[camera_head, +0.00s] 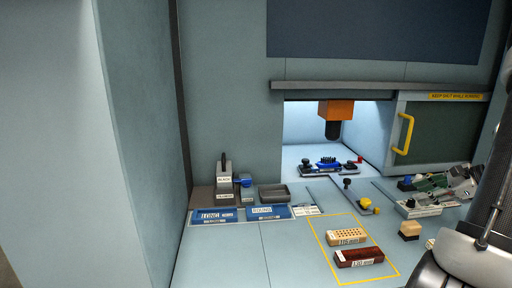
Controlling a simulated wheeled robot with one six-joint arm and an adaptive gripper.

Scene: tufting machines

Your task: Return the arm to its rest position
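Part of my arm (475,255) shows at the lower right edge, as pale and dark rounded links close to the camera. A dark ribbed shaft (490,195) rises beside it along the right edge. I cannot make out my gripper or its fingertips in this view. My arm hides the right front part of the worktop.
A drilled tan block (347,237) and a dark red block (360,258) lie inside a yellow outline. Blue labelled trays (226,216) lie left. An orange-headed tool (336,110) hangs in the lit opening beside a yellow-handled door (437,140). Metal-and-green fixtures (445,184) stand near my arm.

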